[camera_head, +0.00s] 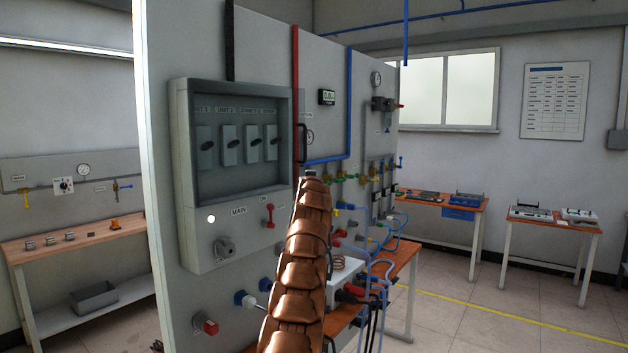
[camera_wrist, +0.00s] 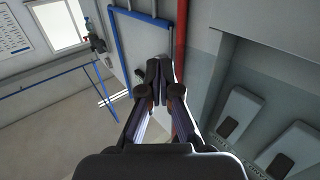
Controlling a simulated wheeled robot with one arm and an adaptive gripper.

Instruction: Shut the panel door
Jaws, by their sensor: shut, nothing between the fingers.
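The grey panel box (camera_head: 185,160) is mounted on the upright board, with a recessed front showing a row of switches labelled as units. A dark upright handle (camera_head: 301,143) stands at its right edge. I cannot tell which surface is the door or how far it stands open. In the wrist view the box's grey frame (camera_wrist: 222,65) and two of its switches (camera_wrist: 240,105) show at the right. My gripper (camera_wrist: 159,68) is shut and empty, left of the red pipe in that view. In the head view my copper-coloured arm mostly hides it, and contact cannot be told.
A red pipe (camera_head: 296,90) and a blue pipe (camera_head: 349,100) run down the board. Valves, gauges and hoses crowd its right part. Workbenches stand left and right; the floor at right is clear.

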